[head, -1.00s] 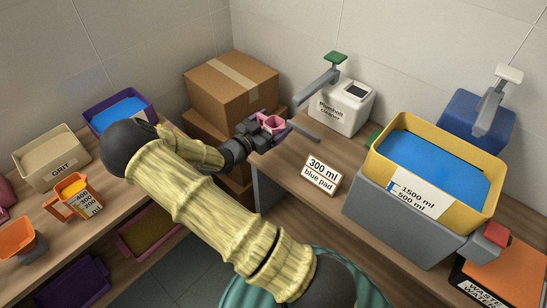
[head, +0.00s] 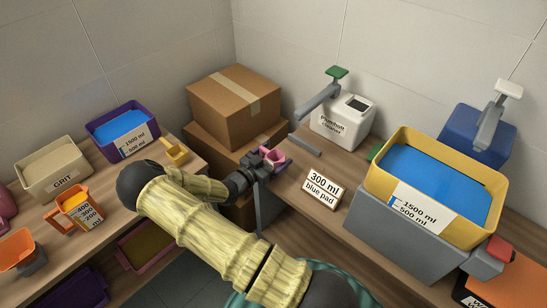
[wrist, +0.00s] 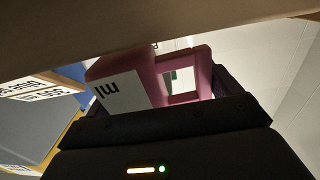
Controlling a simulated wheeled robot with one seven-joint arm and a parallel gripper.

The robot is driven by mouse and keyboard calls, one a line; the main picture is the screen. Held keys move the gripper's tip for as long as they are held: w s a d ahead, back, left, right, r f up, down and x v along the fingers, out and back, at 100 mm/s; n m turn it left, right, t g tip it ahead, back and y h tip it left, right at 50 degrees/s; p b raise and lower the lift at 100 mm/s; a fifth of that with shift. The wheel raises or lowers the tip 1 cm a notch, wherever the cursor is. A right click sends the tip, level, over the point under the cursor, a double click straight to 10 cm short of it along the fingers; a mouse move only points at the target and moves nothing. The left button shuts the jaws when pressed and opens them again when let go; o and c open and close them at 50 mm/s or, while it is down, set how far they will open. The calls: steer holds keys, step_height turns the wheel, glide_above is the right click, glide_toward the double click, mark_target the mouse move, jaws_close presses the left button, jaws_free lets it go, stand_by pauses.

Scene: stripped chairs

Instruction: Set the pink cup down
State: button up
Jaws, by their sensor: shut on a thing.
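The pink cup (head: 275,158) is at the left end of the right-hand wooden counter (head: 285,190), near its corner. My gripper (head: 262,160) is shut on it from the left. In the wrist view the cup (wrist: 120,80) shows a white label with "ml" upside down and a square, open handle at its right. A brown surface (wrist: 130,25) crosses the top of that view close to the cup. I cannot tell whether the cup touches the counter. What is inside the cup is not clear.
A grey strip (head: 304,145) and a "300 ml blue pad" sign (head: 323,189) lie beyond and right of the cup. A white cleaner dispenser (head: 343,122) and a yellow tub (head: 376,166) of blue liquid stand farther right. Cardboard boxes (head: 235,98) are behind.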

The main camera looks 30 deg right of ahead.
steer(key=shift+f, duration=0.45)
steer(key=shift+f+b, duration=0.35)
steer(key=shift+b, duration=0.05)
steer(key=o, duration=0.7)
steer(key=shift+r+p, duration=0.25)
steer(key=shift+p, duration=0.15)
steer(key=b+v, duration=0.1)
steer(key=v, duration=1)
steer(key=b+v, duration=0.1)
steer(key=v, duration=0.5)
steer(key=shift+a+f+b, duration=0.15)
steer(key=shift+f+b, duration=0.15)
steer(key=shift+b, duration=0.05)
